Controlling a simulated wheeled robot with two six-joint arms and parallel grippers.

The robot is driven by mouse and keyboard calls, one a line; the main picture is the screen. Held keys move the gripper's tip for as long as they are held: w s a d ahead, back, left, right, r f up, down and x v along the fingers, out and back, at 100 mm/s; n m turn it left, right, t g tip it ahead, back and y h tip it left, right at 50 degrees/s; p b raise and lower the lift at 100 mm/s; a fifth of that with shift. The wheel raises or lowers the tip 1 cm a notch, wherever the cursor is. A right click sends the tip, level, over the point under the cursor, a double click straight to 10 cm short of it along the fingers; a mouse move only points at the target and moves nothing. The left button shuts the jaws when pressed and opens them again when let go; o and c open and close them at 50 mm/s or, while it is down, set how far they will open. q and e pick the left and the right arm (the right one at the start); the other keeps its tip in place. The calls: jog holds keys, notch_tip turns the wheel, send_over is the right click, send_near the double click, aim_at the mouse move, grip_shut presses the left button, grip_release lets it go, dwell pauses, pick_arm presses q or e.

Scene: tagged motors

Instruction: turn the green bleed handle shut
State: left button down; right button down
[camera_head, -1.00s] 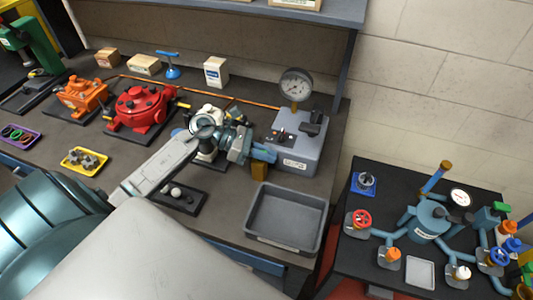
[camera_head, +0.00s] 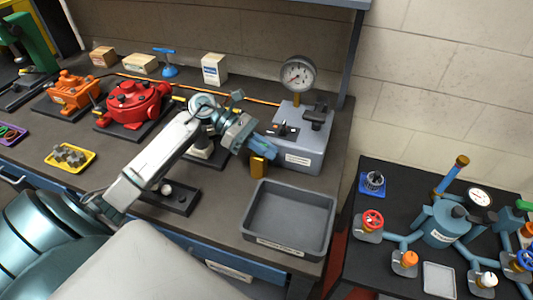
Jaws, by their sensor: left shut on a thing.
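A green part (camera_head: 525,206), which looks like the green handle, sits on the blue pipe rig (camera_head: 437,231) at the right picture edge. It is partly cut off, so I cannot tell how it is turned. My left gripper (camera_head: 263,150) is far to its left, over the grey workbench beside the gauge box. Its blue fingers are shut on what looks like a brass-coloured block (camera_head: 258,167) just below them. The contact is partly hidden. My right gripper is not in view.
The grey gauge box (camera_head: 308,150) with its dial (camera_head: 297,74) stands right of my left gripper. An empty grey tray (camera_head: 290,247) lies in front of it. Red (camera_head: 133,101) and orange (camera_head: 72,90) motors stand left. A gap separates the bench from the black rig table (camera_head: 372,262).

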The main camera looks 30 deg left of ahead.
pick_arm(q)
jog(key=c, duration=1.5)
grip_release()
jog(key=shift+o, duration=0.2)
jog(key=shift+s+a+r+b, duration=0.15)
jog(key=shift+a+b, duration=0.2)
jog(key=shift+a, duration=0.3)
jog(key=b+v, duration=0.3)
jog(key=v, duration=0.6)
jog(key=shift+a+r, duration=0.2)
jog(key=shift+a, duration=0.05)
